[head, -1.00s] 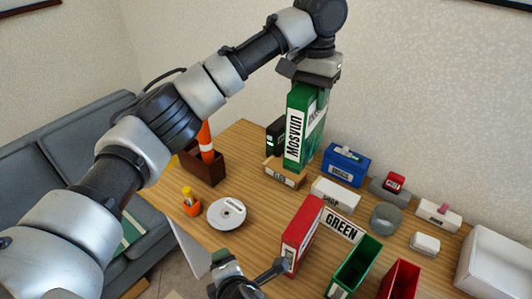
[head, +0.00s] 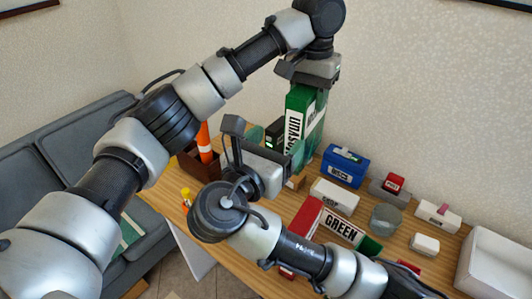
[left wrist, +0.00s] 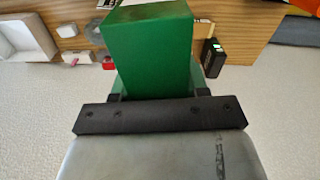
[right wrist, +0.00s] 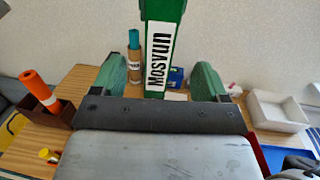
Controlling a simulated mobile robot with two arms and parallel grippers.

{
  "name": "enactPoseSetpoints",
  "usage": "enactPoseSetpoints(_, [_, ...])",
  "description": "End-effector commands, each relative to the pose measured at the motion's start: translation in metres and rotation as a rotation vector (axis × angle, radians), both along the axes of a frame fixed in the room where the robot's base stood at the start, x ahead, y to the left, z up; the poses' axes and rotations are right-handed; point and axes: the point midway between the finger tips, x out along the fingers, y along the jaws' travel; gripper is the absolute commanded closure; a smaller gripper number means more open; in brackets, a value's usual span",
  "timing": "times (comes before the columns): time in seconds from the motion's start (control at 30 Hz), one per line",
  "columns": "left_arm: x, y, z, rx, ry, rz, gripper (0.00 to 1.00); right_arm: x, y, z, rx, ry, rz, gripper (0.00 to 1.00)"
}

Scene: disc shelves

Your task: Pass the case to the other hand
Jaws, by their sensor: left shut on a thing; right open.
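My right gripper (head: 274,146) is open, just in front of the case's lower part. In the right wrist view the case stands between the two spread green fingers (right wrist: 160,80), with gaps on both sides. How deep it sits between them I cannot tell.
A blue box (head: 346,168), white boxes (head: 335,195) and a grey round container (head: 386,218) stand right.

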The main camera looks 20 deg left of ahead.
Motion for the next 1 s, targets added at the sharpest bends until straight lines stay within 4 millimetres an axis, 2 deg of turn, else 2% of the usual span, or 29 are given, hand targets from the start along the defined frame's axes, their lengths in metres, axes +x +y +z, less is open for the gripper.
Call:
enactPoseSetpoints(0.2, [0.0, 0.0, 0.001, 0.0, -0.001, 0.0, 1.0, 0.043, -0.011, 0.0, 0.0, 0.0, -0.003, 0.26])
enactPoseSetpoints(0.4, [0.0, 0.0, 0.001, 0.0, -0.001, 0.0, 1.0, 0.071, -0.017, 0.0, 0.001, 0.002, -0.001, 0.26])
enactPoseSetpoints(0.6, [0.0, 0.0, 0.001, 0.0, -0.001, 0.0, 1.0, 0.083, -0.019, 0.0, 0.002, 0.001, 0.001, 0.26])
enactPoseSetpoints(0.87, [0.0, 0.0, 0.001, 0.0, -0.001, 0.0, 1.0, 0.084, -0.019, 0.0, 0.002, 0.002, 0.001, 0.26])
enactPoseSetpoints(1.0, [0.0, 0.0, 0.001, 0.0, -0.001, 0.0, 1.0, 0.084, -0.019, -0.001, 0.002, 0.002, 0.001, 0.44])
